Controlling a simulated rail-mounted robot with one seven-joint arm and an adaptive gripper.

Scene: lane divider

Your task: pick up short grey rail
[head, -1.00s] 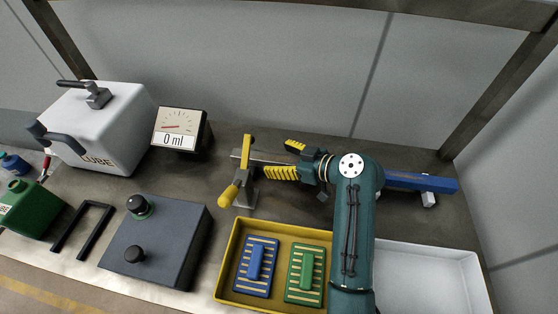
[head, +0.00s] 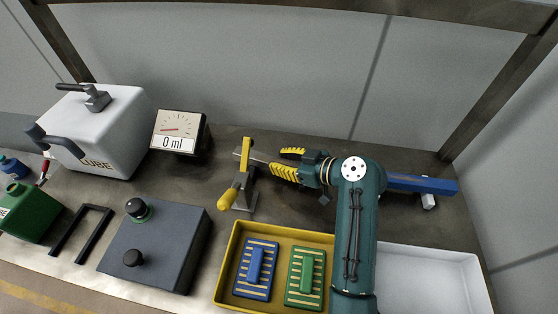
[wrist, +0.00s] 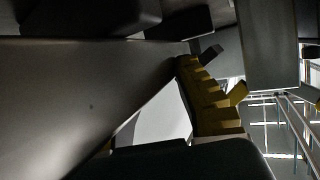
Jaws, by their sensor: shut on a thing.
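The short grey rail (head: 258,157) shows in the head view between the yellow-handled clamp stand (head: 246,185) and my fingers. Its left end sits at the clamp's upright, and its right part is hidden by my gripper. My gripper (head: 279,160) has its yellow ribbed fingers on either side of the rail and is shut on it. In the wrist view one yellow finger (wrist: 208,100) lies beside a large, dark grey surface that is too close to identify surely.
A blue rail (head: 425,184) extends right behind my arm on a white support. In front are a yellow tray (head: 228,262) with blue and green blocks and a white tray (head: 430,270). Left stand a dial gauge (head: 180,131), a dark control box (head: 155,245) and a white lube tank (head: 95,125).

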